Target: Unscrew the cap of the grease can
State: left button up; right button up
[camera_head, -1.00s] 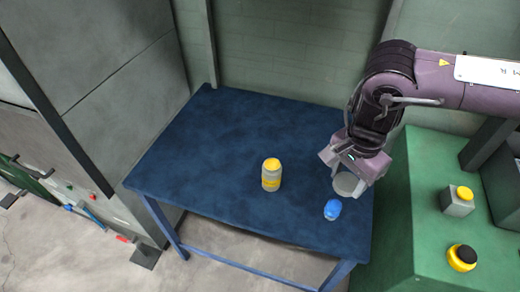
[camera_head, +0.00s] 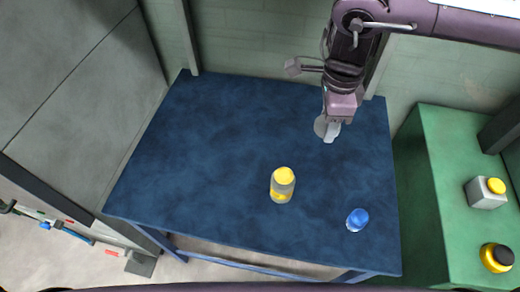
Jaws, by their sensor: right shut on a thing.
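A jar with a yellow cap (camera_head: 283,185) and a yellow band stands upright near the middle of the blue table; its cap is on. A small blue thing (camera_head: 357,219) stands near the front right of the table, apart from the jar. My right gripper (camera_head: 329,129) points down over the back right of the table, beyond both. It is shut on a grey round thing (camera_head: 320,125), mostly hidden by the fingers. I cannot tell whether this is the grease can or a part of it. My left gripper is out of view.
The blue table (camera_head: 215,150) is bare on its left and back. A wall stands behind the table.

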jog(key=w+a+f+m+b, duration=0.2)
jog(key=w+a+m+b, duration=0.15)
jog(key=a+m, duration=0.55)
jog(key=m+p, duration=0.2)
send_near(281, 163)
jog(key=f, duration=0.2)
jog(key=s+f, duration=0.1)
jog(key=f, duration=0.3)
jog(key=shift+s+f, duration=0.1)
jog(key=shift+s, duration=0.25)
jog(key=shift+f, duration=0.3)
jog(key=shift+w, duration=0.1)
jog(key=shift+f, duration=0.2)
jog(key=o, duration=1.1)
